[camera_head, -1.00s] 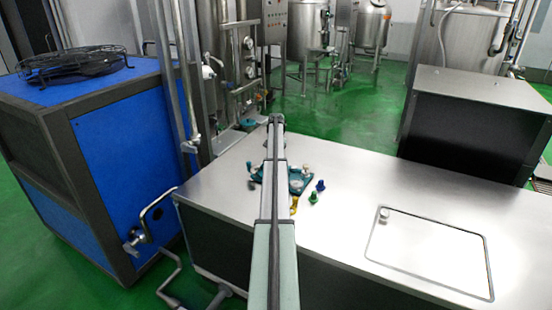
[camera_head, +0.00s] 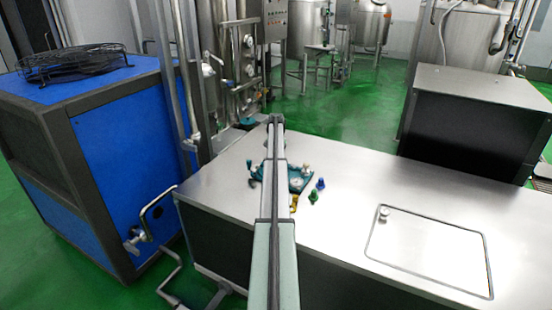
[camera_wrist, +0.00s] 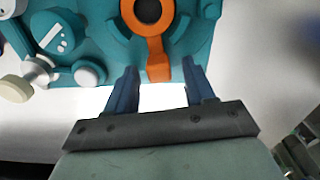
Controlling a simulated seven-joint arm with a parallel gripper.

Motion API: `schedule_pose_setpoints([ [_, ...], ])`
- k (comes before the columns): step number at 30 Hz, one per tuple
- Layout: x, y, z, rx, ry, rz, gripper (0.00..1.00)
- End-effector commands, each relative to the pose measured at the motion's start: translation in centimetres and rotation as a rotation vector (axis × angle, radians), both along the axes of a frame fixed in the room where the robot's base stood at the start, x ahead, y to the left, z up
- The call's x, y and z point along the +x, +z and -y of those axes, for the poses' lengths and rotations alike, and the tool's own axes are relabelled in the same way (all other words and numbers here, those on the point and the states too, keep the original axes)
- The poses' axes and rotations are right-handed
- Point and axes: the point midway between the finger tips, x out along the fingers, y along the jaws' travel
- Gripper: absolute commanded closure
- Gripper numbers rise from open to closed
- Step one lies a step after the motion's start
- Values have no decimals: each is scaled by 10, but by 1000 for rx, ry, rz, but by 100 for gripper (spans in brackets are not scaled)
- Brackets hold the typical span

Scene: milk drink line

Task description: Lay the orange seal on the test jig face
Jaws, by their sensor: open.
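The orange seal (camera_wrist: 157,50) shows in the wrist view as a ring with a flat tab, around a dark round centre on the teal test jig (camera_wrist: 95,30). Its tab points down toward my gripper. My gripper (camera_wrist: 158,66) is open and empty, with one blue finger on each side of the tab's end, apart from it in the picture. I cannot tell the height between fingertips and seal. In the head view, the jig (camera_head: 300,183) is partly hidden behind my arm; the seal and gripper cannot be made out there.
A green peg (camera_head: 313,197) and a blue peg (camera_head: 320,184) stand right of the jig on the steel bench (camera_head: 350,180). A small yellow piece (camera_head: 295,203) lies at the jig's front. A knob (camera_wrist: 15,88) sticks out at the jig's left. The bench's right side is mostly clear.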

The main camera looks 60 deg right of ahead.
Motion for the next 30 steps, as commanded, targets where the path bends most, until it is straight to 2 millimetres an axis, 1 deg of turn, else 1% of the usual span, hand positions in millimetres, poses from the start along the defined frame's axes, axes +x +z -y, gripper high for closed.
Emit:
schedule_pose_setpoints([
  [6,0,3,0,0,0,0,46],
  [8,0,7,0,0,0,0,46],
  [11,0,19,0,-1,0,0,46],
  [24,0,102,1,-2,0,1,46],
  [30,0,127,0,-1,0,0,46],
])
